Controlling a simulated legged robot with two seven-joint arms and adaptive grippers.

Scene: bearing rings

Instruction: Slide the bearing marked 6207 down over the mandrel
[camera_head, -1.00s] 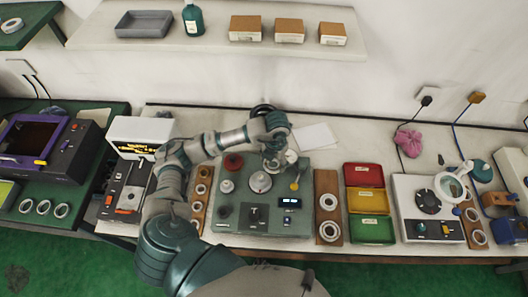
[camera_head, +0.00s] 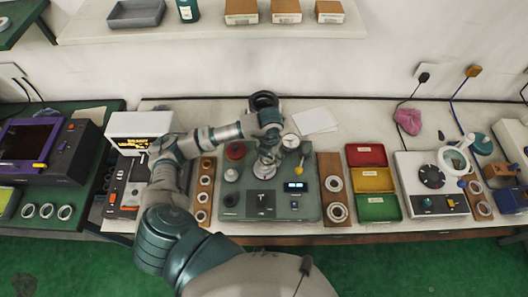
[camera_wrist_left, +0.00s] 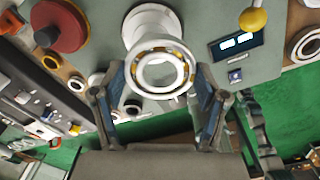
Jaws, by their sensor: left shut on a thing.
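My left gripper (camera_head: 267,166) is over the grey-green fixture plate (camera_head: 228,207) in the head view. In the left wrist view the gripper (camera_wrist_left: 162,74) is shut on a metal bearing (camera_wrist_left: 163,93), with a fingertip at each side of the ring. Brass-coloured parts show between its rings; I cannot read its mark. A pale round post or seat (camera_wrist_left: 148,18), likely the mandrel's, shows just behind the bearing and partly hidden by it. I cannot tell whether the bearing is around the mandrel or above it. My right gripper does not show.
A red knob (camera_head: 235,150), a dial gauge (camera_head: 290,142) and a yellow-topped lever (camera_head: 300,170) stand close around the gripper. A wooden board with rings (camera_head: 334,199) lies right of the plate, another (camera_head: 204,190) left. Coloured bins (camera_head: 377,207) are farther right.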

